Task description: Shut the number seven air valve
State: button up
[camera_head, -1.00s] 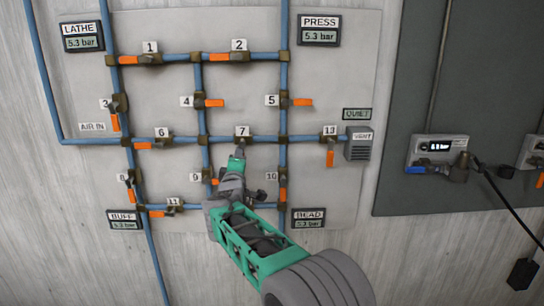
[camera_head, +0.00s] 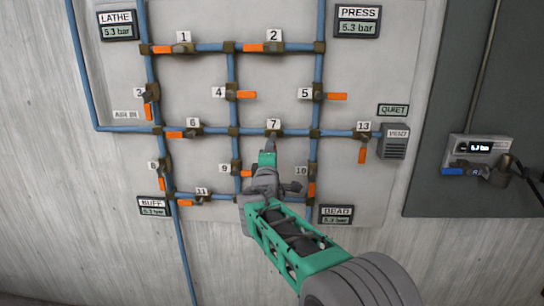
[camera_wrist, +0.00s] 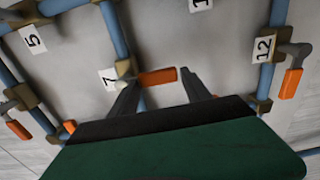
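The valve tagged 7 (camera_head: 273,124) sits on the middle horizontal blue pipe of the wall panel. In the head view my gripper (camera_head: 271,144) is just below that tag and hides the valve's handle. In the wrist view the orange handle (camera_wrist: 157,77) of valve 7 shows beside its tag (camera_wrist: 108,78), crosswise to its pipe. My gripper (camera_wrist: 160,84) is open there, with one finger near each end of the handle. I cannot tell whether either finger touches it.
Nearby are valve 5 (camera_head: 335,96), valve 13 (camera_head: 363,150) and valve 12 (camera_wrist: 290,82). The LATHE gauge (camera_head: 116,31) and PRESS gauge (camera_head: 358,27) read 5.3 bar. A grey vent box (camera_head: 393,146) is at right, near a dark board (camera_head: 450,90).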

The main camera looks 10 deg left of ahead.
jog(key=o, duration=0.3)
jog(key=shift+d, duration=0.1)
jog(key=s+b, duration=0.1)
jog(key=s, duration=0.7)
jog(key=s+d+f+m+g+h+p, duration=0.1)
jog(key=s+d+f+m+g+p, duration=0.25)
jog(key=d, duration=0.55)
jog(key=s+d+f+m+g+h+p, duration=0.15)
jog(key=s+d+m+g, duration=0.25)
jog(key=s+d+m, duration=0.4)
jog(key=s+d+f+m+g+p, duration=0.1)
jog(key=s+d+f+m+g, duration=0.2)
jog(key=s, duration=0.9)
jog(key=s+d+f+m+g+y+p, duration=0.1)
jog(key=s+d+f+m+g, duration=0.3)
jog(key=s, duration=0.8)
jog(key=shift+d+f+p, duration=0.4)
jog(key=shift+f+p, duration=0.15)
jog(key=shift+p, duration=0.25)
